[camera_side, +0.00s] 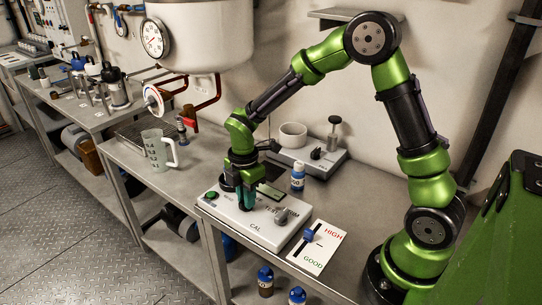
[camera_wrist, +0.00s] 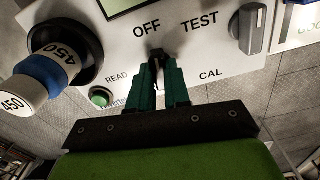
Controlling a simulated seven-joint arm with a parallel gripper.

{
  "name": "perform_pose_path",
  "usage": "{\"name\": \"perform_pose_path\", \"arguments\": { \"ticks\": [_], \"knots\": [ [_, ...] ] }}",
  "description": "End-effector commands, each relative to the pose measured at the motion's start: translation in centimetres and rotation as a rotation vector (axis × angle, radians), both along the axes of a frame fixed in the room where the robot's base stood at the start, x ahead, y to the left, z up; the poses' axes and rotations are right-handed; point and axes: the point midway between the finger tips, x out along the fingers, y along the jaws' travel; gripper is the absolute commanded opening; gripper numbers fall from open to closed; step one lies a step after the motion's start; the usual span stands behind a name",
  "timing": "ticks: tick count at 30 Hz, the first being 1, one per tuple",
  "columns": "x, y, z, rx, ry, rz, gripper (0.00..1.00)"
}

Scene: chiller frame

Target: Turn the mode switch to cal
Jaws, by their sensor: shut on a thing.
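The white meter box (camera_side: 240,222) stands on the bench in the side view, and its panel (camera_wrist: 190,60) fills the top of the wrist view. The panel is lettered OFF, TEST, CAL and READ. My gripper (camera_side: 246,205) points down onto the panel. In the wrist view its teal fingers (camera_wrist: 160,66) are shut on a small black knob, the mode switch (camera_wrist: 157,54), between the lettering. The fingers hide most of the switch, so I cannot tell which mark it points to.
A grey knob (camera_wrist: 251,29) is on the panel's right. A green button (camera_wrist: 101,97) is beside READ. A blue-banded vial marked 450 (camera_wrist: 43,75) leans out of a black socket at the left. A HIGH/GOOD card (camera_side: 318,250) lies right of the box.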

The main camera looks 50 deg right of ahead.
Motion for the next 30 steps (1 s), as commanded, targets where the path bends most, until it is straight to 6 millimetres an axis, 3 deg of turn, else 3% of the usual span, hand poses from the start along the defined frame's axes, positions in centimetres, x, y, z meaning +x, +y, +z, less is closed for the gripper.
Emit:
{"name": "perform_pose_path", "arguments": {
  "ticks": [30],
  "knots": [
    [-0.05,-0.06,0.1,-0.002,0.0,-0.952,0.0]
  ]
}}
